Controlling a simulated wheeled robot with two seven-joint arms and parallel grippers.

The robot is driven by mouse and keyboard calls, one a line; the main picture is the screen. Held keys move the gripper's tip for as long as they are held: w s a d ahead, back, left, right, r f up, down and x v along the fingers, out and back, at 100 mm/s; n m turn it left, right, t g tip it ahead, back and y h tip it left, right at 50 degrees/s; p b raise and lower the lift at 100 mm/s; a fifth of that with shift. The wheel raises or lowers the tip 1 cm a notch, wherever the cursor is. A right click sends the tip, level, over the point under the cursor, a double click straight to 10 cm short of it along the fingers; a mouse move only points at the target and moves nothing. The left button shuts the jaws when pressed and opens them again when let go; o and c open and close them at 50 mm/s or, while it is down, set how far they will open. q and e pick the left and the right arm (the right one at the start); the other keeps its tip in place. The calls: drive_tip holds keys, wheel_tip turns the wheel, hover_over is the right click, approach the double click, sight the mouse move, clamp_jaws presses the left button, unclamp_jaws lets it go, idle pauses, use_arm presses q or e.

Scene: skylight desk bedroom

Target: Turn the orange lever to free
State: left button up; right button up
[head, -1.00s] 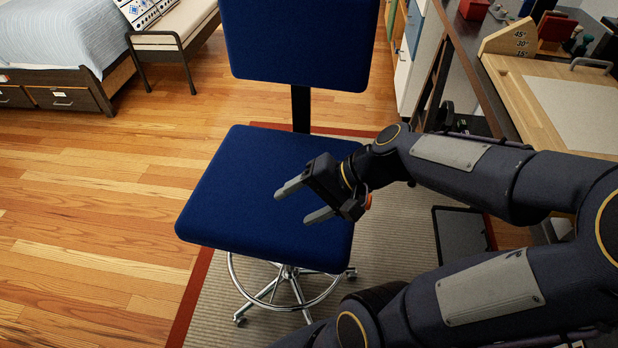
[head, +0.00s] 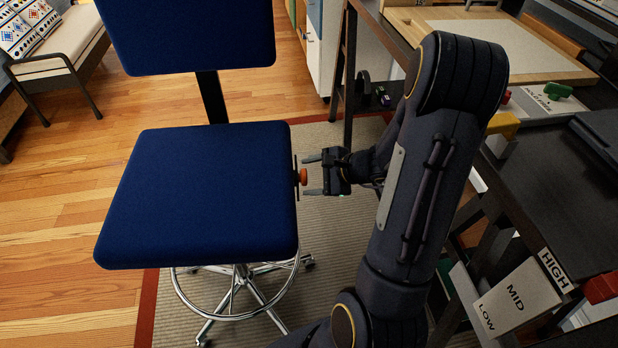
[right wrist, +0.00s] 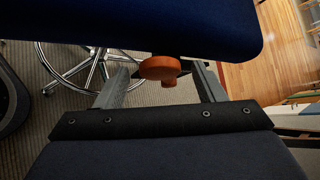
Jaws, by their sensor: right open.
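The orange lever (head: 303,176) is a small rounded knob at the right side of the blue chair seat (head: 200,190), by a thin dark plate. In the right wrist view the knob (right wrist: 160,68) hangs just below the seat's edge, with a smaller orange part under it. My right gripper (head: 313,175) is open beside the seat, pointing left at the lever. Its two fingers lie on either side of the knob in both views. I cannot tell whether they touch it. My left gripper is not in view.
The chair has a chrome foot ring (head: 235,315) and stands on a striped rug (head: 345,235). A dark desk (head: 560,185) runs along the right, with a MID/LOW/HIGH sign block (head: 515,300). A bench (head: 60,55) stands at the far left. The wooden floor on the left is clear.

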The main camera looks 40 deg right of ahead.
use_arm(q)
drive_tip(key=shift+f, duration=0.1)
use_arm(e)
drive_tip(key=shift+w+a+f, duration=0.2)
drive_tip(key=shift+w+f, duration=0.05)
drive_tip(key=shift+w, duration=0.1)
drive_tip(key=shift+c, duration=0.4)
